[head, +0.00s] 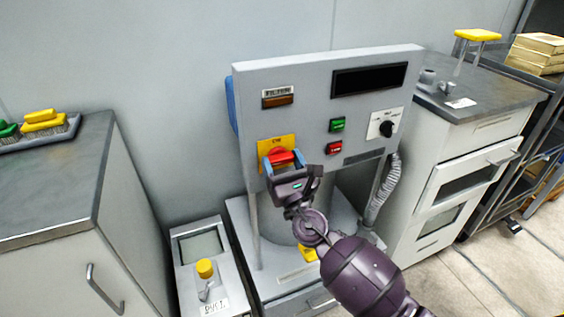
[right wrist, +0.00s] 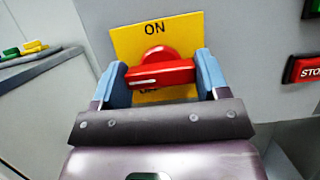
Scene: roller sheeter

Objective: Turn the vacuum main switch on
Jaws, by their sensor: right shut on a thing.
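The vacuum main switch is a red rotary knob (head: 281,158) on a yellow plate (head: 264,148) on the grey machine panel. In the right wrist view the red knob (right wrist: 160,72) has its handle lying nearly level across the yellow plate (right wrist: 185,30), with a white mark at the handle's left part. "ON" is printed at the top; the lettering below is mostly hidden. My right gripper (head: 284,163) is at the knob, its blue fingers (right wrist: 163,80) on the left and right ends of the handle, shut on it. My left gripper is not in view.
The panel also carries a green button (head: 337,125), a red stop button (head: 334,148), a black dial (head: 386,129) and a dark display (head: 369,79). A grey hose (head: 382,190) hangs at the right. Cabinets stand on both sides, and a small box with a yellow knob (head: 205,268) stands lower left.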

